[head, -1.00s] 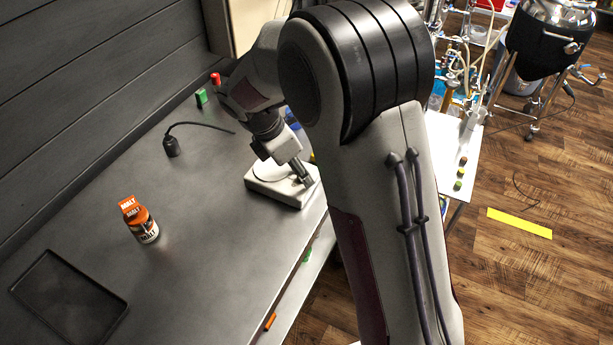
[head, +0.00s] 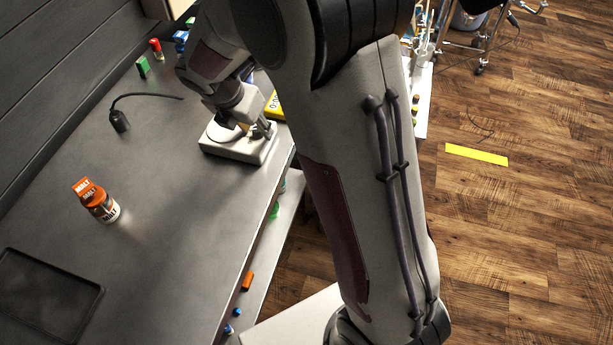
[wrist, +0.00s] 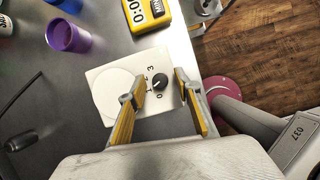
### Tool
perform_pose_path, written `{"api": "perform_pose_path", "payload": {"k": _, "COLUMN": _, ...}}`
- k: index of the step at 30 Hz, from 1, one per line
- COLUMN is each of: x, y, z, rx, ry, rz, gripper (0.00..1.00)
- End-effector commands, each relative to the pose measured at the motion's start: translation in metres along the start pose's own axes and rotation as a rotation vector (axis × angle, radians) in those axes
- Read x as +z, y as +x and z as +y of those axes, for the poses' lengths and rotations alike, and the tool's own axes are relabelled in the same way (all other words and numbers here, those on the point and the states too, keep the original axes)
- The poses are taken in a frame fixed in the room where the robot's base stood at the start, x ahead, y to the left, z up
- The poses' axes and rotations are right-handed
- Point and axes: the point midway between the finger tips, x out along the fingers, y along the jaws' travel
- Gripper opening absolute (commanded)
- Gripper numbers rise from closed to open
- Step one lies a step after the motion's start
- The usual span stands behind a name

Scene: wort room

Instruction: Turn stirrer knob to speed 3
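The white stirrer (head: 235,150) sits on the grey bench near its right edge, partly covered by my gripper (head: 254,127). In the wrist view the stirrer (wrist: 103,76) shows a round plate and a small black knob (wrist: 160,81). A 3 is printed above the knob, a 0 below it and a 1 to its left. I cannot read the knob's setting. My gripper (wrist: 159,82) is open, with one yellow-padded finger on each side of the knob. Gaps show between the fingers and the knob.
A yellow timer (wrist: 147,12) lies beyond the stirrer, near a purple cup (wrist: 68,37). A black probe with a cable (head: 119,121) lies left of the stirrer.

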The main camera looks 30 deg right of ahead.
Motion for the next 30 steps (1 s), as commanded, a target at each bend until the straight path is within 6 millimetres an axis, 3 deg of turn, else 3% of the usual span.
{"api": "perform_pose_path", "payload": {"k": 30, "x": 0.0012, "y": 0.0001, "z": -0.0028, "rx": 0.166, "ry": -0.397, "rz": -0.001, "gripper": 0.33}}
